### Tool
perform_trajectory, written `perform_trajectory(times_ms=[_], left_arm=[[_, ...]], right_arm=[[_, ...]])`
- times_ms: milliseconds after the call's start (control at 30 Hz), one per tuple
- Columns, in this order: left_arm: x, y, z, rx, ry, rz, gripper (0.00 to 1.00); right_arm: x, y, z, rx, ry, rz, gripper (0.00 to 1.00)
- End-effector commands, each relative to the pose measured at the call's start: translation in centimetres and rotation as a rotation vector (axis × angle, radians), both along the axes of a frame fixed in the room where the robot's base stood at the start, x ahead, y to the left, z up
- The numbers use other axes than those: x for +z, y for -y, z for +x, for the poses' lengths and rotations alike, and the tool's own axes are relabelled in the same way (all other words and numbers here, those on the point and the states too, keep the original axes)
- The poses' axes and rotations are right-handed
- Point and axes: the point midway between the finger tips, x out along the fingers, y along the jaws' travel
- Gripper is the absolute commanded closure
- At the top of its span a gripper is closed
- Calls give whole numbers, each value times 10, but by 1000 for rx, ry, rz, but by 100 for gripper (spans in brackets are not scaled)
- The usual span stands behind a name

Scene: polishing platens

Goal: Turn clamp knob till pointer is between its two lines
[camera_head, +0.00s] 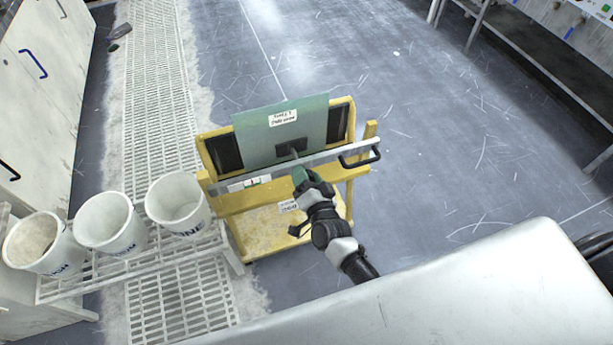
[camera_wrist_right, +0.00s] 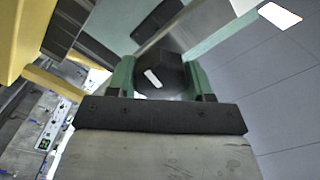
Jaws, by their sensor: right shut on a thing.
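My right gripper (camera_head: 301,178) reaches the front bar of the yellow cart (camera_head: 222,200), below the green platen (camera_head: 255,138). In the right wrist view its green fingers (camera_wrist_right: 161,82) are shut on the dark faceted clamp knob (camera_wrist_right: 172,68), which has a white mark on its face. The gripper hides the knob in the head view. A small white scale plate (camera_head: 249,183) with coloured marks sits on the bar, left of the gripper. The pointer and its two lines are too small to tell apart. My left gripper is out of view.
Three white buckets (camera_head: 108,222) stand on a low rack (camera_head: 150,265) to the left. The grey floor right of the cart is open.

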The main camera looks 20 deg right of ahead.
Motion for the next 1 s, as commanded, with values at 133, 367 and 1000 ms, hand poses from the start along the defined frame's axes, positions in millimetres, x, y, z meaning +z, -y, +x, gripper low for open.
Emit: perform_trajectory(times_ms=[133,367,1000], left_arm=[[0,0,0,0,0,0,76],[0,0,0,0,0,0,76],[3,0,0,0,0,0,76]], right_arm=[[0,0,0,-1,1,-1,73],[0,0,0,0,0,-2,25],[-1,3,-67,0,-4,-3,25]])
